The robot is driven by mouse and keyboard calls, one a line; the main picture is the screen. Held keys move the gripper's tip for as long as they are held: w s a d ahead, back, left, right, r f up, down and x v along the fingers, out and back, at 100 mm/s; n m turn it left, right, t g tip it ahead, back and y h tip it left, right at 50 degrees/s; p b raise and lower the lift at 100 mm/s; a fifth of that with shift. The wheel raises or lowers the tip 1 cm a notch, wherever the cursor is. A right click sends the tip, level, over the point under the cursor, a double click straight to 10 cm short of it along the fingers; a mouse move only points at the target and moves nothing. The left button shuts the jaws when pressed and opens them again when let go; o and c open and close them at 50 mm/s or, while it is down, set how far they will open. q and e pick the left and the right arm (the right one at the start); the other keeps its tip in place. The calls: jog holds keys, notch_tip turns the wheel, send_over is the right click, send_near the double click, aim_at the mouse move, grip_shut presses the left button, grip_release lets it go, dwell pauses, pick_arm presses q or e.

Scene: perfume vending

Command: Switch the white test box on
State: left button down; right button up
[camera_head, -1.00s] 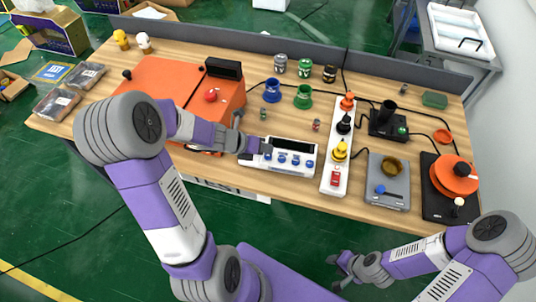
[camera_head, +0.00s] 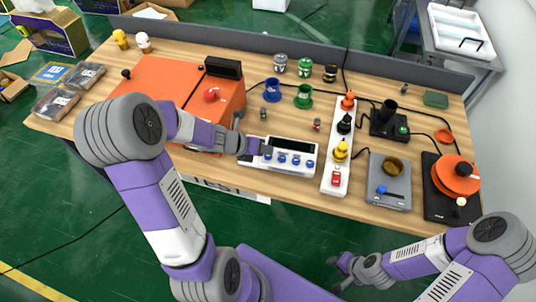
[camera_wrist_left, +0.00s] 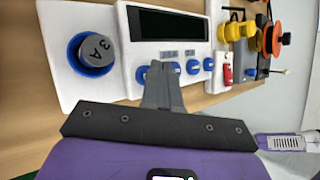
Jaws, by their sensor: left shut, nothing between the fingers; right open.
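The white test box (camera_head: 291,155) lies on the wooden table with a dark display and several blue knobs on its face. In the left wrist view, the white box (camera_wrist_left: 122,28) shows its display, the row of blue knobs and, on the left, a grey cylinder marked "3 A" (camera_wrist_left: 95,51) in a blue ring. My left gripper (camera_head: 260,150) is shut and empty over the box's left part, hiding some of it. Its fingertips (camera_wrist_left: 160,68) overlap the left end of the knob row; I cannot tell whether they touch. My right gripper (camera_head: 343,264) is open and empty, low in front of the table.
A white power strip (camera_head: 336,177) with coloured plugs and a red switch stands right of the box. An orange case (camera_head: 165,82) is at the left. Blue (camera_head: 271,91) and green (camera_head: 303,97) holders stand behind the box. A grey scale (camera_head: 388,180) is further right.

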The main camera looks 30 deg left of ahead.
aim_at(265, 156)
pick_arm(q)
jog(key=shift+f+b, duration=0.4)
jog(key=shift+f, duration=0.05)
jog(key=shift+r, duration=0.15)
dwell(0.4)
jog(key=shift+r+p, duration=0.75)
jog(key=shift+p, duration=0.1)
notch_tip(265, 156, up, 5)
jog(key=p, duration=0.5)
jog(key=shift+r, duration=0.1)
dwell(0.5)
